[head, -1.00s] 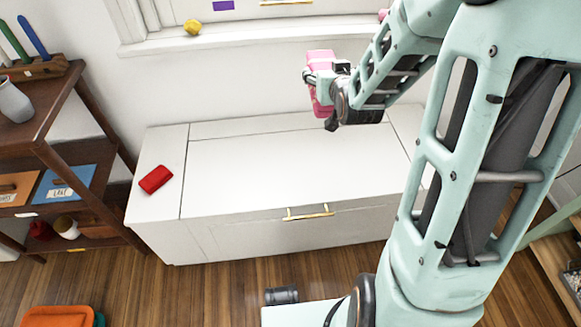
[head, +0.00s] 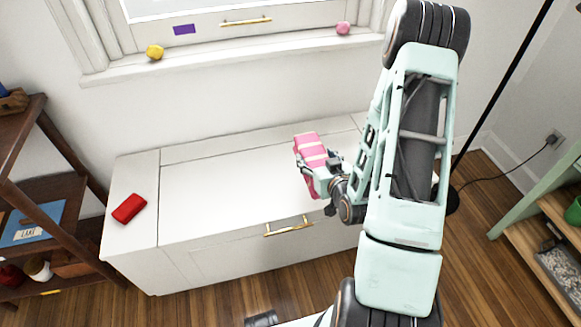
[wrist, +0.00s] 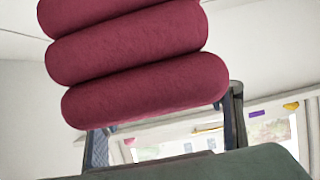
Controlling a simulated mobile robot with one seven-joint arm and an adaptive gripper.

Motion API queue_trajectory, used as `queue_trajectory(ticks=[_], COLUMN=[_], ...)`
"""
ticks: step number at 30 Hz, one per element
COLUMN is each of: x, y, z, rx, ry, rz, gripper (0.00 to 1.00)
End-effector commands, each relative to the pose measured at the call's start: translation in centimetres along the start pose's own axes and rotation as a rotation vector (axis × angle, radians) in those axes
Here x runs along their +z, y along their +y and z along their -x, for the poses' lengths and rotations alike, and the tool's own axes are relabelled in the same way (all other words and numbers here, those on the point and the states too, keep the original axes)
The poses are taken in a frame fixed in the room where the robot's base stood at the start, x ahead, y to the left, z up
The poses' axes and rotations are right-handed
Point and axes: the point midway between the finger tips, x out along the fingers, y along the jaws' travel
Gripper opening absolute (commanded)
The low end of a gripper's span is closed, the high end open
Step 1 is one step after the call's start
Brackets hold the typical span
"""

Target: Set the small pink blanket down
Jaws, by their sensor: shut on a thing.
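The small pink blanket (head: 309,148) is a folded bundle with paler bands, over the right part of the white chest (head: 215,185) in the head view. My gripper (head: 314,172) is shut on it. In the wrist view the blanket (wrist: 140,60) shows as several stacked dark pink rolls between my fingers, filling the upper left. I cannot tell from these views whether its underside touches the chest lid.
A red folded item (head: 129,208) lies on the chest's left end. The lid between it and the blanket is clear. A yellow object (head: 155,52) and a pink ball (head: 343,28) sit on the windowsill. A wooden shelf (head: 50,190) stands at left.

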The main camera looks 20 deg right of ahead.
Motion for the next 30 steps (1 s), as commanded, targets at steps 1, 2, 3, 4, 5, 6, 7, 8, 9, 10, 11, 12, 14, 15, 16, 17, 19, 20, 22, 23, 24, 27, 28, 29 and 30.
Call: queue_trajectory(ticks=[1, 2, 3, 4, 5, 6, 7, 8, 9, 10, 11, 12, 14, 15, 16, 17, 19, 20, 22, 23, 24, 27, 28, 29, 30], x=[0.2, 0.2, 0.2, 0.3, 0.3, 0.4, 1.1, 1.6, 2.0, 2.3, 2.5, 2.8, 3.0, 3.2, 3.2, 3.3, 3.5, 3.6, 4.0, 4.5, 5.3, 6.6, 6.7, 6.8, 6.7], y=[-0.4, -0.6, -0.8, -1.0, -1.1, -1.4, -1.4, -1.5, -1.6, -1.7, -1.8, -1.9, -2.0, -2.0, -2.0, -2.1, -2.1, -2.1, -2.3, -2.3, -2.3, -2.3, -2.3, -2.3, -2.3], z=[-1.6, -2.4, -3.5, -4.3, -5.1, -6.2, -6.8, -7.5, -8.3, -8.8, -9.3, -9.9, -10.5, -10.8, -11.0, -11.1, -11.4, -11.6, -12.3, -12.6, -12.8, -13.3, -13.4, -13.4, -13.4], rx=[-0.003, -0.003, -0.003, -0.003, -0.002, -0.002, -0.002, -0.001, -0.001, -0.001, -0.001, -0.001, 0.0, 0.0, 0.0, 0.001, 0.0, 0.0, 0.0, 0.001, 0.001, 0.001, 0.0, 0.0, 0.0], ry=[0.003, 0.004, 0.004, 0.004, 0.003, 0.004, 0.001, -0.001, -0.001, 0.0, 0.001, 0.001, 0.001, 0.001, 0.0, 0.0, 0.0, 0.0, 0.001, -0.001, -0.002, -0.001, 0.0, 0.001, 0.001], rz=[0.001, 0.002, 0.001, 0.001, 0.0, 0.0, -0.001, -0.002, -0.002, -0.001, -0.001, 0.0, 0.0, 0.0, 0.0, 0.0, 0.0, 0.0, -0.001, -0.002, -0.003, -0.002, -0.002, -0.001, -0.001], gripper=[0.28, 0.28, 0.28, 0.28, 0.28, 0.28, 0.28, 0.28, 0.28, 0.28, 0.28, 0.28, 0.28, 0.28, 0.28, 0.28, 0.28, 0.28, 0.28, 0.28, 0.28, 0.28, 0.28, 0.28, 0.28])
